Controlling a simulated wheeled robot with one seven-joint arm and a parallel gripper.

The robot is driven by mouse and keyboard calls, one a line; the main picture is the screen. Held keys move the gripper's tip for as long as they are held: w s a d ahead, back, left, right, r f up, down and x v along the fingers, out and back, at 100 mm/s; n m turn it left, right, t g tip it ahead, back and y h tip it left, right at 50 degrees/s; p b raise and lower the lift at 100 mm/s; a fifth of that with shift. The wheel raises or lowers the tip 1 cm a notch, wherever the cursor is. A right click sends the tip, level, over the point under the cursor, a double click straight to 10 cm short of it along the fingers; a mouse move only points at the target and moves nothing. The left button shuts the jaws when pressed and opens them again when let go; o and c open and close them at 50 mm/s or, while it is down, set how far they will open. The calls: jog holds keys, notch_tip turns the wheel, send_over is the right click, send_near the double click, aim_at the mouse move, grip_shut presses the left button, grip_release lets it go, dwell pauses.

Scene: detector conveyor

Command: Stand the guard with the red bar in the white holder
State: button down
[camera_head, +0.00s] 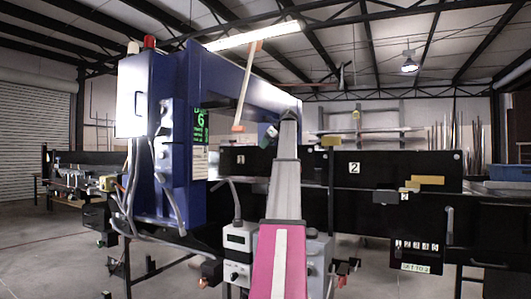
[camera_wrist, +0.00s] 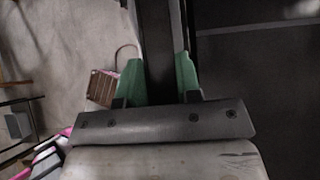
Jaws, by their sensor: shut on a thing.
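My gripper has two green fingertips (camera_wrist: 159,78) in the wrist view, one on each side of a long dark strip (camera_wrist: 158,40); it is shut on this strip. The strip runs up out of the picture, and no red bar shows on it here. In the head view my arm reaches up the middle toward the black conveyor side, and its end (camera_head: 268,131) is small and partly hidden. A pale stick with orange-red ends (camera_head: 245,88) stands tilted just left of it; whether it belongs to the guard I cannot tell. I cannot make out the white holder for sure.
A blue detector arch (camera_head: 215,100) stands left of my arm. Black conveyor panels (camera_head: 400,165) run right, with tan blocks (camera_head: 428,180) on them. A grey control box (camera_head: 238,238) is in front. In the wrist view a brown slatted thing (camera_wrist: 102,88) lies beyond the left fingertip. Open floor lies left.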

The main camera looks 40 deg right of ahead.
notch_tip(320, 180, up, 23)
dwell(1.8)
dwell(0.3)
